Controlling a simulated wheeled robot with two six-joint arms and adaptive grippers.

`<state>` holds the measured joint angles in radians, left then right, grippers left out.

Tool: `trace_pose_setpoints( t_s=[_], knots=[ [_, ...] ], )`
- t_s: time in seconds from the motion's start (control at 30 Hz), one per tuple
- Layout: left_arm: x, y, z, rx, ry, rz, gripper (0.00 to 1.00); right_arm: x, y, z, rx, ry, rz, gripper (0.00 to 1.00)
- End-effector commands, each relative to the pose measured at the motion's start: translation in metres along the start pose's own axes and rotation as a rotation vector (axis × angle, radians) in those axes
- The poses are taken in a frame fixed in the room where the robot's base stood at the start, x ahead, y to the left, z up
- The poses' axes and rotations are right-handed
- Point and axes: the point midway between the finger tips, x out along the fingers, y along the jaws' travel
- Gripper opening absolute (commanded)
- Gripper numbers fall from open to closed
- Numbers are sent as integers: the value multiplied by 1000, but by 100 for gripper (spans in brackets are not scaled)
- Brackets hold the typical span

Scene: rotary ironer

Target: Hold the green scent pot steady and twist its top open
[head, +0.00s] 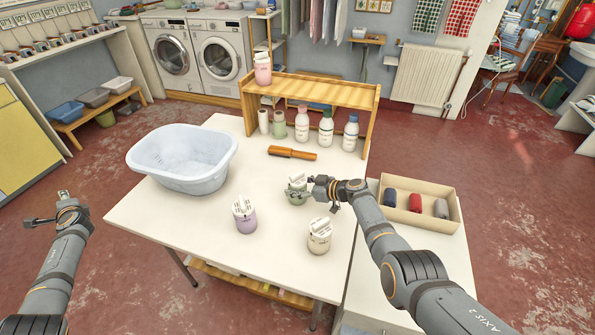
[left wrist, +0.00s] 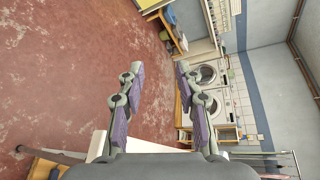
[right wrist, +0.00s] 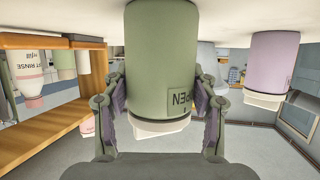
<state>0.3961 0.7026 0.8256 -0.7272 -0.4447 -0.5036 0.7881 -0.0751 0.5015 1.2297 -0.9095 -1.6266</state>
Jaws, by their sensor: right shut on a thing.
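The green scent pot (head: 297,199) with its white top (head: 297,181) is upright at the middle of the white table. My right gripper (head: 318,190) is shut on it from the right. The right wrist view, upside down, shows the green body (right wrist: 162,60) between both fingers, with the white top (right wrist: 158,128) near them. Whether its base touches the table is hard to tell. My left gripper (head: 62,208) is off the table at the far left. In the left wrist view its fingers (left wrist: 158,75) are apart, with nothing between them.
A purple pot (head: 245,219) and a cream pot (head: 319,240) stand nearby on the table (head: 200,235). A brush (head: 292,153), a basin (head: 183,180) and a shelf (head: 310,90) with bottles lie behind. A box (head: 450,197) of rolls is at right.

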Motion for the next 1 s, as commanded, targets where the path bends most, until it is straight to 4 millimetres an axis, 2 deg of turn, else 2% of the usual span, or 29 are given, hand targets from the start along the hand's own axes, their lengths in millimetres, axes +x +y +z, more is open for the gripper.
trace_pose_setpoints(
  t_s=[0.03,0.1,0.2,0.4,0.47,0.5,0.57,0.77,0.87,0.9,0.97,1.0],
  knots=[
    [6,-40,23,34,-42,-55,35,0,0,1,0,-1,0,21],
    [8,-84,50,80,-99,-113,35,0,0,1,0,-1,0,21],
    [7,-138,84,130,-178,-180,35,0,0,1,0,-1,0,21],
    [-11,-229,144,162,-337,-265,35,0,0,1,0,-1,0,21],
    [-20,-254,154,122,-386,-268,35,0,0,1,0,-1,0,21],
    [-26,-261,145,59,-395,-244,35,0,0,1,0,-1,0,21],
    [-29,-254,114,-42,-370,-179,35,0,0,1,0,-1,0,21],
    [-48,-217,-7,-300,-218,49,35,0,0,0,0,0,0,21],
    [-72,-200,-84,-410,-110,196,35,0,0,1,0,-1,0,21],
    [-87,-194,-118,-450,-60,264,35,0,0,1,1,-1,0,21],
    [-116,-186,-172,-502,24,374,35,0,0,1,1,-1,0,21],
    [-138,-183,-207,-530,81,448,35,0,0,1,1,-1,0,21]
  ],
)
